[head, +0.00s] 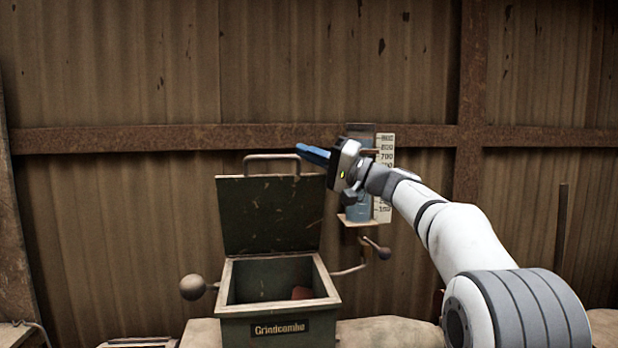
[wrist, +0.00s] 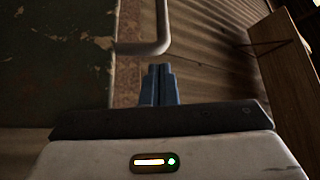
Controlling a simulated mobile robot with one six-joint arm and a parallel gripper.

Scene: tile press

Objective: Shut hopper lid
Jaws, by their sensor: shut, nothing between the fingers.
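The hopper (head: 280,325) is a dark green box with a pale rim and a "Grindcombe" label. Its lid (head: 270,215) stands upright at the back, open, with a bent metal handle (head: 272,158) along its top edge. A reddish piece (head: 301,293) shows inside the hopper. My gripper (head: 312,154) has blue fingers pointing left, just right of the lid handle in the head view. In the wrist view the shut, empty fingers (wrist: 160,70) are close below the handle (wrist: 150,46), beside the worn green lid (wrist: 60,60). I cannot tell whether they touch it.
A blue tube with a numbered scale (head: 384,165) stands behind my gripper. A ball-ended lever (head: 193,287) sticks out left of the hopper, and a crank (head: 376,250) on the right. A corrugated wall (head: 110,80) with rusty beams closes the back.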

